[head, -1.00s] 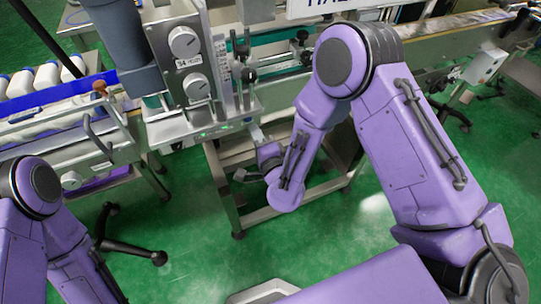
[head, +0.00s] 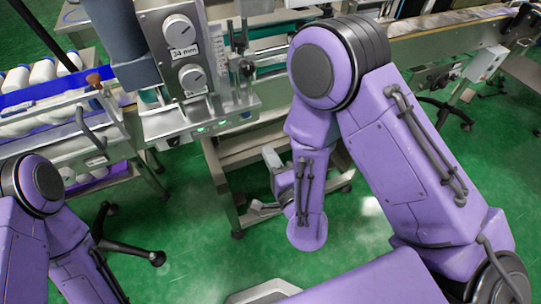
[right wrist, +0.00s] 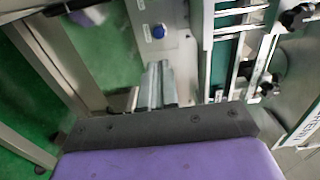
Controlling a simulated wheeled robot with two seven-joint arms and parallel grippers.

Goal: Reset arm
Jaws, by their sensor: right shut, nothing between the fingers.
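My right gripper (head: 258,208) is small and partly turned away in the head view, below the sleeve machine's front and above the green floor. In the right wrist view its two metal fingers (right wrist: 155,85) are together with nothing between them. The sleeve applicator (head: 182,62) stands at the upper left of centre, with two round dials on a grey panel. The gripper is apart from the panel in the head view. My left arm shows at the lower left, but its gripper is out of the picture.
A conveyor with white bottles (head: 42,72) and a blue rail (head: 45,97) runs at the left. A metal frame stand (head: 222,185) is close behind my right gripper. Green floor (head: 190,255) lies open in front.

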